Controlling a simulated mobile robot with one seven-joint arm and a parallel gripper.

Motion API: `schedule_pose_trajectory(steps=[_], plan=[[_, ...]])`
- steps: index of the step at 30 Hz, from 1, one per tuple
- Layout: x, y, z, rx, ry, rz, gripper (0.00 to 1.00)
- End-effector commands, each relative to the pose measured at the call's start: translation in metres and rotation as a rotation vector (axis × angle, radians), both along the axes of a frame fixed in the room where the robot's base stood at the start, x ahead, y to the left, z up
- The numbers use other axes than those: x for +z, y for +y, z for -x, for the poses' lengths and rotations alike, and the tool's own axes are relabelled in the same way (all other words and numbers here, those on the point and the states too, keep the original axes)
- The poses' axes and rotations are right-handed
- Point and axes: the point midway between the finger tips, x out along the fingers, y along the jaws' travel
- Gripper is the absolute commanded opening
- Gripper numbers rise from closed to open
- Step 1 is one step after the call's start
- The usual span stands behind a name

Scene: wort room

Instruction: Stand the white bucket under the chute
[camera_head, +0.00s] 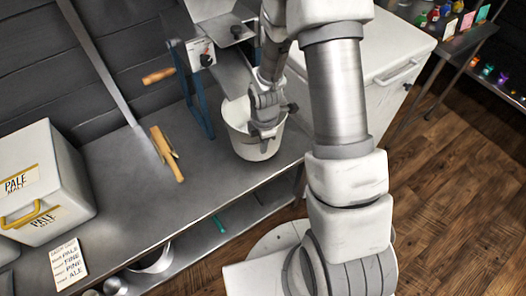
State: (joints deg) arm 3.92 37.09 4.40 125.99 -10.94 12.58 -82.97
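The white bucket (247,145) stands upright on the grey metal bench, right of the mill's blue legs. The grey sloping chute (232,74) comes down from the mill toward the bucket's back rim. Its lower end is partly hidden by the bucket and my arm, so I cannot tell exactly how far it reaches over the opening. My gripper (264,142) points down at the bucket's front right rim, overlapping the rim and wall in view. Its fingers are small and seen from behind, so whether they are closed on the rim is unclear.
The mill (201,53) has a wooden-handled crank (158,76). A wooden-handled tool (166,153) lies on the bench (130,205). Pale malt boxes (62,178) and a recipe card (68,262) are at left. A white chest (385,65) stands right of the bucket. Front bench is clear.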

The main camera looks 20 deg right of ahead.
Motion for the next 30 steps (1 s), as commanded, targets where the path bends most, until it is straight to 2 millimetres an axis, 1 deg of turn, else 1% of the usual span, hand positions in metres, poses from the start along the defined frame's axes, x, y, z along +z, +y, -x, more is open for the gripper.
schedule_pose_trajectory(steps=[7, 15, 18, 19, 23, 30], plan=[[-0.033, 0.0, 0.001, 0.0, 0.003, 0.0, 0.0], [-0.034, 0.0, 0.0, 0.0, 0.0, 0.001, 0.0], [-0.038, 0.0, 0.001, 0.0, 0.0, 0.0, 0.0], [-0.036, 0.0, 0.001, 0.0, 0.001, 0.0, 0.09], [-0.036, 0.0, 0.001, 0.0, 0.001, 0.0, 0.32], [-0.036, 0.0, 0.001, -0.001, 0.001, 0.0, 0.34]])
